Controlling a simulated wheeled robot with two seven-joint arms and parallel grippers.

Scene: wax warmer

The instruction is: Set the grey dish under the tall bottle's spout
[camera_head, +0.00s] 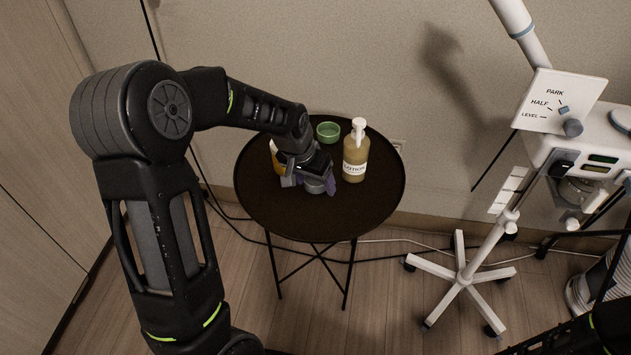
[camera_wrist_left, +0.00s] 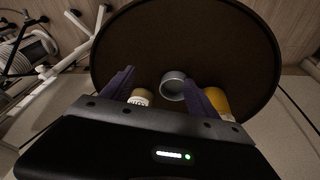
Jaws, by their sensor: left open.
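The grey dish (camera_wrist_left: 173,85) is a small round cup on the table, between the two fingers of my left gripper (camera_wrist_left: 162,92) in the wrist view and apart from them. In the head view the dish (camera_head: 315,186) shows only partly below my left gripper (camera_head: 310,184), which points down, open, with purple fingers. The tall bottle (camera_head: 354,158) is tan with a white pump top and a label; it stands upright just right of the gripper. In the wrist view its lower part (camera_wrist_left: 141,97) shows beside the left-hand finger. My right gripper is out of view.
The round dark table (camera_head: 270,214) has free room at its front. A green bowl (camera_head: 328,131) stands behind. An orange container (camera_head: 275,157) is partly hidden by my left wrist. A white wheeled stand (camera_head: 466,275) and machine (camera_head: 590,150) are at right.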

